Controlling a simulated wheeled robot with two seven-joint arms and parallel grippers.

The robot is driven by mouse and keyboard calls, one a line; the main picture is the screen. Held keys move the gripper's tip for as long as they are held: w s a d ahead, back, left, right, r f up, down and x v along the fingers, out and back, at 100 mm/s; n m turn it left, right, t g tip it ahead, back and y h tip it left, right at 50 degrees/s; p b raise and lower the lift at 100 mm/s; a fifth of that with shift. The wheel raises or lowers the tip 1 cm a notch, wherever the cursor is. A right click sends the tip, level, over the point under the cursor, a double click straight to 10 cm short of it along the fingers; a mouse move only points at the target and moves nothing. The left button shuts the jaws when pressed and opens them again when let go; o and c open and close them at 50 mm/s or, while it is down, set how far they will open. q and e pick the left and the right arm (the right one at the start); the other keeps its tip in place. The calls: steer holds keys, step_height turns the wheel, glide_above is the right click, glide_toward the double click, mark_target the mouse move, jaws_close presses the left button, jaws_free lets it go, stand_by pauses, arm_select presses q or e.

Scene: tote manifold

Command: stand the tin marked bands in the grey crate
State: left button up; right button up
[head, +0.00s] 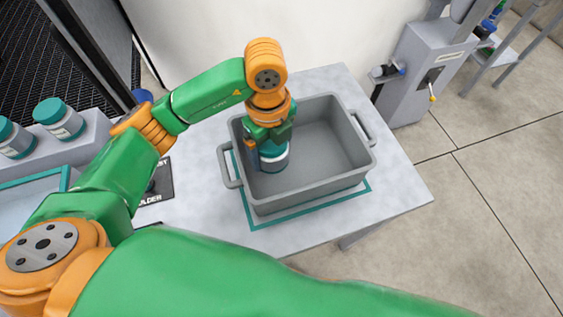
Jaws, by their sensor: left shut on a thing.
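The grey crate (335,190) stands on a light grey table, on a teal outlined square. My left gripper (270,153) reaches down into the left part of the crate, shut on a tin (273,160) with a white label band and teal parts. The tin looks upright inside the crate walls. I cannot tell if its base touches the crate floor. Its label cannot be read from here. My right gripper is not in view.
Two tins with teal lids (58,118) stand on a grey ledge at the left. A dark sign (156,184) lies on the table, partly hidden by my arm. The crate's right part is empty. A grey machine (418,72) stands behind the table at the right.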

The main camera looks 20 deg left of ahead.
mark_target(272, 163)
arm_select(q)
step_height(272, 163, down, 5)
steer(key=shift+f, duration=0.1)
steer(key=shift+f+b, duration=0.1)
steer(key=shift+b, duration=0.2)
steer(key=o, duration=1.2)
steer(key=shift+c, duration=0.2)
step_height(272, 163, up, 12)
steer(key=shift+r+p, duration=0.2)
steer(key=shift+p, duration=0.85)
